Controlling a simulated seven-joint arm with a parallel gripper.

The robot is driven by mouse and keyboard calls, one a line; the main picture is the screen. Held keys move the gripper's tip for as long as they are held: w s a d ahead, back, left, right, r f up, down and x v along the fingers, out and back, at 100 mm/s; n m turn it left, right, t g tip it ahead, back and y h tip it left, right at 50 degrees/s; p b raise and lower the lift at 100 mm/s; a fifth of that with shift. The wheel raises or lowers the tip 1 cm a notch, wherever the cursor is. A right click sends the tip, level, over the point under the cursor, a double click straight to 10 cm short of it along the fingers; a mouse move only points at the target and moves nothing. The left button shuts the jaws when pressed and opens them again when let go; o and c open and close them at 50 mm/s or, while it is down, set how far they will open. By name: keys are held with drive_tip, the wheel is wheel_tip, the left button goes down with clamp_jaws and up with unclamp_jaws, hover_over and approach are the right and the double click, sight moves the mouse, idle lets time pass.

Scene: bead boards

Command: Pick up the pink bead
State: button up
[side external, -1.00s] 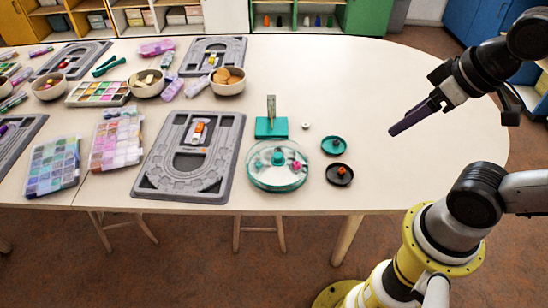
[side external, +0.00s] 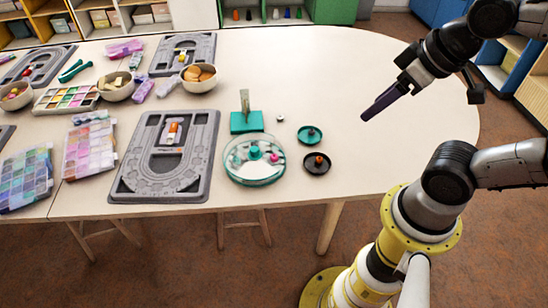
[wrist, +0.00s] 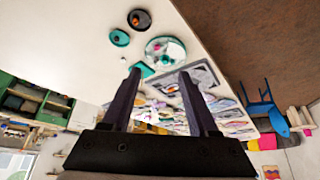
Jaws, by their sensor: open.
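The pink bead (side external: 278,158) is small and sits at the right side of a round clear dish (side external: 240,178) near the table's front edge. It also shows as a small pink spot in the wrist view (wrist: 156,46). A teal bead (side external: 255,151) stands near the dish's middle. My gripper (side external: 366,117) is in the air to the right of the dish, well apart from it. In the wrist view, the two dark fingers of my gripper (wrist: 159,72) are spread with nothing between them, and the dish lies beyond the tips.
A teal saucer (side external: 300,138) and a black saucer (side external: 308,170) with an orange bead stand right of the dish. A teal block (side external: 240,126) with an upright plate stands behind it. A grey bead board (side external: 124,185) lies left. The table's right part is clear.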

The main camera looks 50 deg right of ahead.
drive_tip(key=m+g, duration=0.6)
drive_tip(key=m, duration=1.7)
hover_over(273, 155)
wheel_tip(273, 155, down, 25)
drive_tip(key=shift+f, duration=0.2)
drive_tip(key=shift+s+f, duration=0.15)
drive_tip(key=shift+f, duration=1.35)
drive_tip(key=shift+s+f, duration=0.1)
drive_tip(key=shift+f, duration=1.35)
